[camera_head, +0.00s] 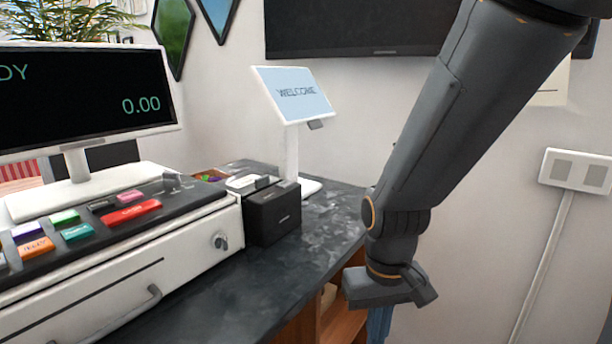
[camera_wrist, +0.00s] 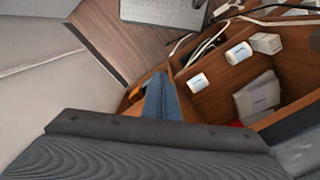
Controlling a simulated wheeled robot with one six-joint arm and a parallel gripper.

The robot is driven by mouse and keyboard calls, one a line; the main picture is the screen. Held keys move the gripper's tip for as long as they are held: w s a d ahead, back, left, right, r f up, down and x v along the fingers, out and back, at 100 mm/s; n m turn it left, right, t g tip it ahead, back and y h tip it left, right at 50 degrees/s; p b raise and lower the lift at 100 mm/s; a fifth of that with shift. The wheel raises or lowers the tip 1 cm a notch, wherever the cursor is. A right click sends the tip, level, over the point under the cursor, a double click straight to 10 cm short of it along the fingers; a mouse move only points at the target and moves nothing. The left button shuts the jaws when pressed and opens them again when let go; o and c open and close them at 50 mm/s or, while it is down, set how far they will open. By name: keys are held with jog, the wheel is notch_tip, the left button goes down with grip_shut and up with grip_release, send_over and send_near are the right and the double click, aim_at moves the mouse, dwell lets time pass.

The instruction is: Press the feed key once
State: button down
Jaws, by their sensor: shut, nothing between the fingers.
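A white cash register (camera_head: 110,290) with coloured keys stands on the dark counter at the left in the head view. Its keys include a red key (camera_head: 131,212), a teal key (camera_head: 78,232) and an orange key (camera_head: 37,247); small labels are too blurred to read. A small black printer-like box (camera_head: 272,212) stands to the register's right. I cannot tell which key is the feed key. My gripper (camera_head: 379,326) hangs past the counter's right edge, apart from both machines. In the wrist view my gripper (camera_wrist: 163,98) is shut and empty, above an open wooden compartment.
The dark counter (camera_head: 200,290) is bare in front of the black box. A display (camera_head: 105,100) reading 0.00 stands behind the register, and a white WELCOME tablet (camera_head: 296,95) stands behind the box. Below are wooden shelves (camera_wrist: 230,85) holding small white boxes and cables.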

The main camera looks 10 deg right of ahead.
jog(key=shift+w, duration=0.1)
notch_tip(320, 180, up, 32)
jog(key=m+t+y+p, duration=0.4)
jog(key=t+p, duration=0.5)
jog(key=p, duration=0.8)
send_over(287, 185)
jog(key=shift+r+m+h, duration=0.15)
jog(key=shift+m+h, duration=0.25)
notch_tip(287, 185, down, 7)
jog(key=b, duration=0.5)
jog(key=shift+r+b, duration=0.2)
jog(key=shift+b, duration=0.2)
jog(key=shift+f+b, duration=1.1)
jog(key=shift+b, duration=0.25)
jog(key=shift+f, duration=0.15)
